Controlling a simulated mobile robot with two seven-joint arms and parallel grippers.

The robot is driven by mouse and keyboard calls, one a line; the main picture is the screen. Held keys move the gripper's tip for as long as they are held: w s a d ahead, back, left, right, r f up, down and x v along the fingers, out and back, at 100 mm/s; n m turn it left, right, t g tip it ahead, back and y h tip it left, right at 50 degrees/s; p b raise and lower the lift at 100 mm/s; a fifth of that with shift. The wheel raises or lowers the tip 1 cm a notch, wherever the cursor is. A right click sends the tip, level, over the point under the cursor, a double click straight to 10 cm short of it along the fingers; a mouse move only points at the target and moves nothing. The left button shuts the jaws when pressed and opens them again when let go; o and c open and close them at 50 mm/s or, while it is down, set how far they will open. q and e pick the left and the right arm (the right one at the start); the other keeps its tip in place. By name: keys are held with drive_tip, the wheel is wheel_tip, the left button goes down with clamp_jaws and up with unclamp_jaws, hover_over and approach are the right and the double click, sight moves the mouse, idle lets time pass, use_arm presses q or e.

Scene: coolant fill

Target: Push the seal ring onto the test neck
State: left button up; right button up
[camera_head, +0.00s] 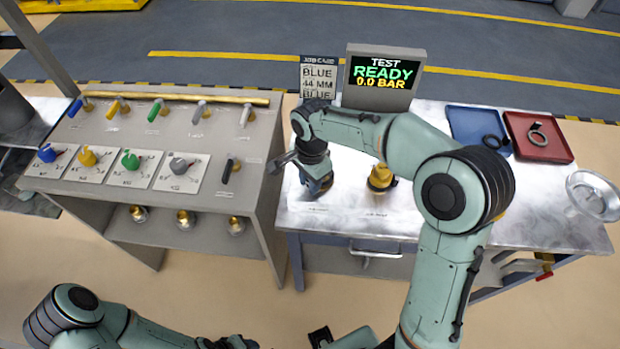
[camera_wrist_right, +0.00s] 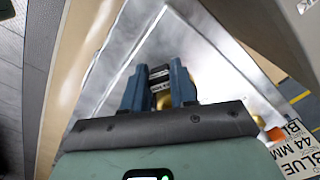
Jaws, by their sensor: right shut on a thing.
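My right gripper (camera_head: 318,178) points down at the left part of the metal table, left of a yellow fitting (camera_head: 381,178). In the right wrist view its blue fingers (camera_wrist_right: 160,88) are shut on a small dark piece with a pale band (camera_wrist_right: 159,74). I cannot tell whether this is the seal ring. The test neck is not clearly seen; whatever is under the right gripper is hidden by it. My left gripper's fingers are not in view.
The sign (camera_head: 319,77) reads BLUE 44 MM. The display (camera_head: 384,75) reads TEST READY 0.0 BAR. A valve panel (camera_head: 247,130) stands to the left.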

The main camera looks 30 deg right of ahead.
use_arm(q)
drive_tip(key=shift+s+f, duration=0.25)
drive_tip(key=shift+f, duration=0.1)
use_arm(e)
drive_tip(key=shift+f, duration=0.5)
drive_tip(key=o, duration=1)
drive_tip(key=shift+r, duration=0.1)
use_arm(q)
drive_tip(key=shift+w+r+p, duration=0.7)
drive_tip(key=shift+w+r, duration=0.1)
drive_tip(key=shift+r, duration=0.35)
use_arm(e)
wheel_tip(320, 180, up, 13)
drive_tip(key=shift+w+d+r, duration=0.1)
drive_tip(key=shift+d, duration=0.05)
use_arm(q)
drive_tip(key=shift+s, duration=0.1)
